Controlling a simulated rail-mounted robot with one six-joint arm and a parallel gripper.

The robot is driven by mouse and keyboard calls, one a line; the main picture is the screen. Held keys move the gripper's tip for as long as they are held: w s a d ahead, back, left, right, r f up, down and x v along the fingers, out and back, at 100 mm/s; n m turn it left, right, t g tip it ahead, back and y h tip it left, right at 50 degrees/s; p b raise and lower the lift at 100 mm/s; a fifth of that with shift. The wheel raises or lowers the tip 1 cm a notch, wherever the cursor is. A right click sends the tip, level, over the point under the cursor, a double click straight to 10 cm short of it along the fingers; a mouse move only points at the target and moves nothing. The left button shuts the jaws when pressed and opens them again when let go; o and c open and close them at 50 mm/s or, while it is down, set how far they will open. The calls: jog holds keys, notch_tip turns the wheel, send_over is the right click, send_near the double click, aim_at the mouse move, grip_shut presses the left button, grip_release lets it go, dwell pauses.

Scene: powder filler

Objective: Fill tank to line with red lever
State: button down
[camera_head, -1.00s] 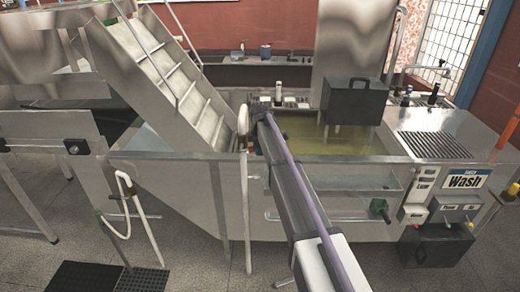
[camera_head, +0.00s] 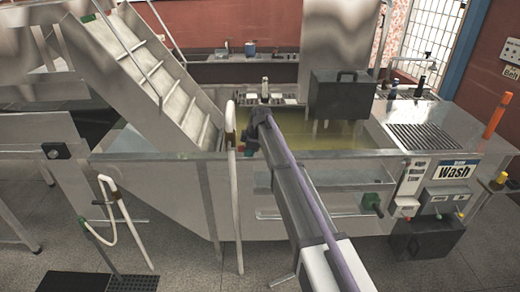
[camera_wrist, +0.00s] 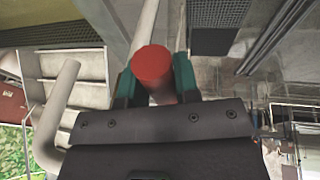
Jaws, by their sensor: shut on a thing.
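My gripper (camera_wrist: 155,82) has its green fingers on both sides of a red round-ended handle (camera_wrist: 152,63) in the wrist view and is shut on it. A pale pipe runs behind the handle. In the head view my gripper (camera_head: 247,149) is at the tank's front rim, beside an upright white pipe (camera_head: 236,200). The red handle is mostly hidden there by my arm. The steel tank (camera_head: 205,190) holds yellowish liquid (camera_head: 335,136). I cannot make out a fill line.
A sloped stepped conveyor (camera_head: 150,75) rises at the left of the tank. A dark box (camera_head: 338,95) stands over the tank's back right. A Wash panel (camera_head: 453,171) and a green-knobbed valve (camera_head: 371,202) are at the right front. A bent white pipe (camera_head: 125,215) stands at the left front.

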jog(key=c, duration=0.8)
grip_release()
jog(key=shift+c, duration=0.2)
jog(key=p+v, duration=1)
jog(key=shift+r, duration=0.35)
jog(key=shift+d, duration=0.1)
